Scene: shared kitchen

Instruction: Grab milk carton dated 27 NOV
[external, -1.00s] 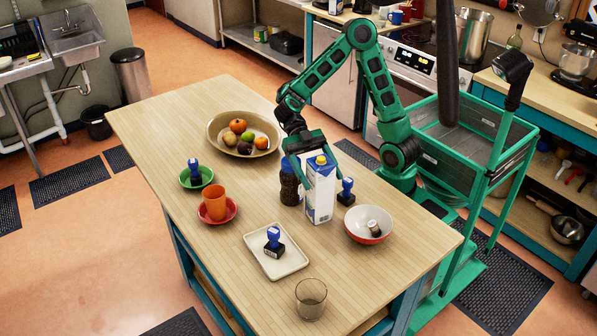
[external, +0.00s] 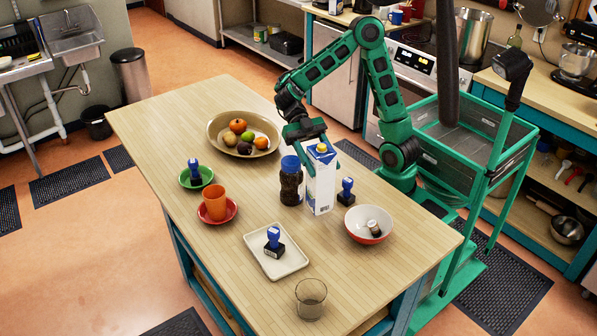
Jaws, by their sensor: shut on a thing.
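Part of the carton's far and left side is hidden by the fingers. The date on the carton is too small to read. A dark jar with a blue lid (external: 291,186) stands close to the carton's left side. It is the only carton in view.
Blue-handled stamps stand beside the carton (external: 346,191), on a white tray (external: 295,268) and on a green plate (external: 208,182). A white-red bowl (external: 356,213), orange cup (external: 214,202), fruit bowl (external: 217,141) and glass (external: 311,298) are also on the table.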

